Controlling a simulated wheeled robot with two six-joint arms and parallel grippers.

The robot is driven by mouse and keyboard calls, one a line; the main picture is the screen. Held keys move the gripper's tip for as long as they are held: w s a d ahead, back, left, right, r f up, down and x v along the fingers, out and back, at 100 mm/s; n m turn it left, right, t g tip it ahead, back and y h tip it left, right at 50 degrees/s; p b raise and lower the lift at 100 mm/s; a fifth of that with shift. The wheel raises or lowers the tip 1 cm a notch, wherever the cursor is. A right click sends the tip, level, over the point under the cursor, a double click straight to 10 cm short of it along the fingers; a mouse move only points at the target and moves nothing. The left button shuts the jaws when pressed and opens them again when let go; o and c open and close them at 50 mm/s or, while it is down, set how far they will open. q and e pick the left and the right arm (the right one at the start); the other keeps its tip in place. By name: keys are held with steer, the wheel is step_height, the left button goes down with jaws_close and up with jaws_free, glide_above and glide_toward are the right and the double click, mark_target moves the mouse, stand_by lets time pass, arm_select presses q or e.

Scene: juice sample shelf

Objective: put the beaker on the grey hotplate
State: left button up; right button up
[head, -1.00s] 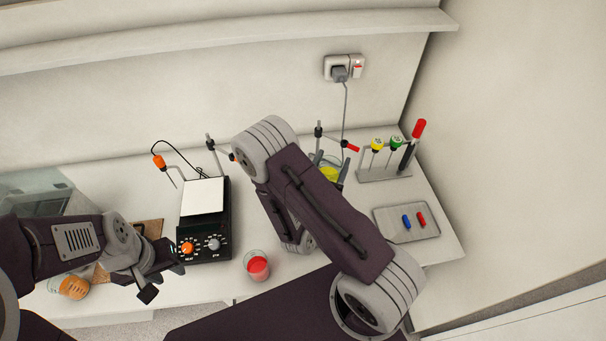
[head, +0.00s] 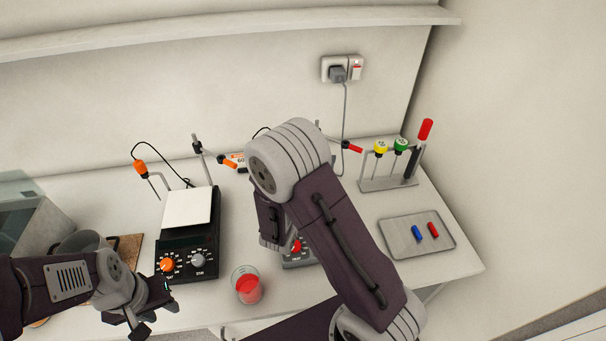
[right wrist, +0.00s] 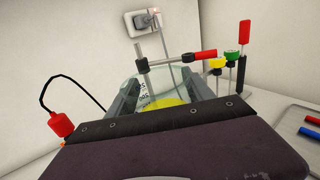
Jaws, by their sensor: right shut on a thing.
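The beaker (right wrist: 160,82) is clear, with dark markings and yellow liquid low inside. It is between the fingers of my right gripper (right wrist: 166,94), which is shut on it. My right arm hides beaker and gripper in the head view. The grey hotplate (head: 299,262) shows only part of its front, with a red knob, beside and behind my right arm; its top is hidden. I cannot tell the beaker's height over it. My left gripper (head: 152,316) is open and empty at the lower left, in front of the black hotplate.
A black hotplate (head: 188,238) with a white top and orange knob stands left. A glass of red liquid (head: 247,288) stands near the front edge. A pipette rack (head: 390,184) and grey tray (head: 400,248) are right. Stand rods (head: 200,150) rise behind. A brown board (head: 128,250) lies left.

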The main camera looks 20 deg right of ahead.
steer(key=w+f, duration=0.3)
steer(key=w+a+f+p, duration=0.1)
steer(key=w+f, duration=0.1)
steer(key=f, duration=0.1)
steer(key=shift+w+a+f, duration=0.15)
steer(key=shift+w+f, duration=0.1)
steer(key=shift+w, duration=0.15)
steer(key=shift+w+f, duration=0.1)
steer(key=shift+f, duration=0.5)
steer(key=o, duration=1.6)
steer(key=shift+o, duration=0.2)
